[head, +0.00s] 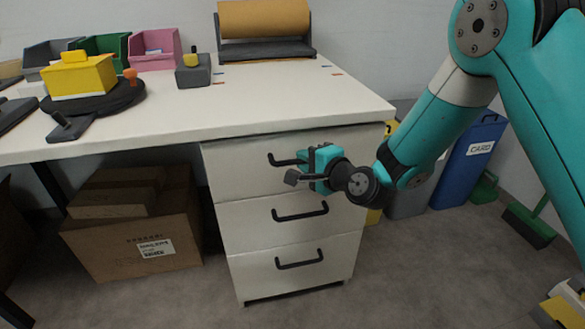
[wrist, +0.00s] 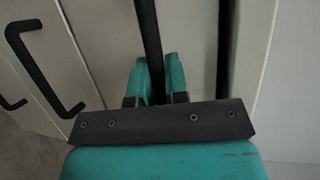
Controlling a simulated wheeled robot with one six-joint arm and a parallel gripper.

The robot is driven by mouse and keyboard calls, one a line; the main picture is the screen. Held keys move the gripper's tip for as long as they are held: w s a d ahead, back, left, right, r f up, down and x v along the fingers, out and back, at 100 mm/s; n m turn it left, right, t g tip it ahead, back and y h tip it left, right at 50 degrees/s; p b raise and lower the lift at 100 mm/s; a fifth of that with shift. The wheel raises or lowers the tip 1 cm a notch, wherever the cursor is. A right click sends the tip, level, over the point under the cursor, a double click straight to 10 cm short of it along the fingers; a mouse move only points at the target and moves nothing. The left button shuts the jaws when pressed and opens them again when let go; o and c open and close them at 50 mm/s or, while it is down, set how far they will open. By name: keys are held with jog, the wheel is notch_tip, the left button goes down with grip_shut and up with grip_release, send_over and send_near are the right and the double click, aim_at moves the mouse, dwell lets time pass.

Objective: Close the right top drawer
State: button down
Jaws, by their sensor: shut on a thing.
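The drawer unit under the right end of the white desk has three white drawers with black bar handles. The top drawer (head: 240,173) looks about flush with the fronts below; any small gap is hard to tell. My gripper (head: 308,168) is at the right part of the top drawer's handle (head: 284,160), hiding that part of it. In the wrist view the teal fingers (wrist: 158,82) are shut around the dark handle bar (wrist: 148,35), one on each side.
The middle drawer (head: 245,218) and bottom drawer (head: 250,270) look shut. A cardboard box (head: 110,250) stands under the desk at left. A blue bin (head: 468,165) stands at right. The desktop (head: 250,108) holds bins and a roll. Floor in front is clear.

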jog(key=shift+w+r, duration=0.1)
jog(key=shift+w, duration=0.1)
jog(key=c, duration=1.1)
grip_release()
jog(key=shift+a, duration=0.1)
jog(key=shift+c, duration=0.2)
jog(key=b+v, duration=1.7)
jog(key=b, duration=0.1)
jog(key=shift+s, duration=0.2)
